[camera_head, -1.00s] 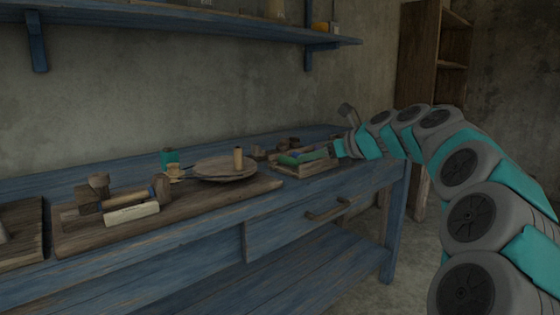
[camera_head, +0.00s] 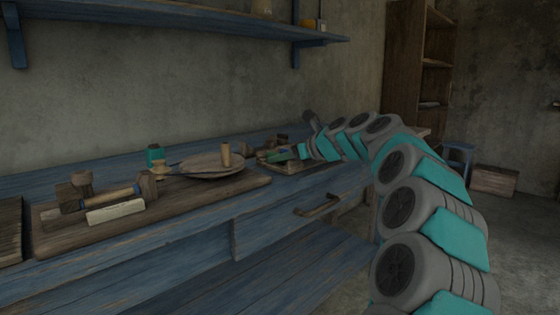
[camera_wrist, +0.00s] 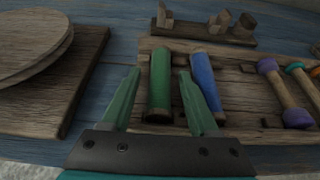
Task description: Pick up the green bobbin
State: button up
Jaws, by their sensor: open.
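The green bobbin (camera_wrist: 160,85) lies on a wooden tray (camera_wrist: 260,75) in the wrist view, its length pointing away from me. My gripper (camera_wrist: 159,72) is open, with one green finger on each side of the bobbin. A small gap shows between the bobbin and the left finger; the right finger is close to it. A blue bobbin (camera_wrist: 206,78) lies just to the right, partly behind the right finger. In the head view my gripper (camera_head: 293,154) is at the tray on the blue bench, and the bobbin there is too small to tell apart clearly.
Round wooden discs (camera_wrist: 30,45) lie on a board left of the tray. A wooden block with pegs (camera_wrist: 205,28) stands behind. The blue bench (camera_head: 170,250) has a drawer below.

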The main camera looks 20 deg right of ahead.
grip_shut()
dwell(0.4)
jog(key=shift+r, duration=0.1)
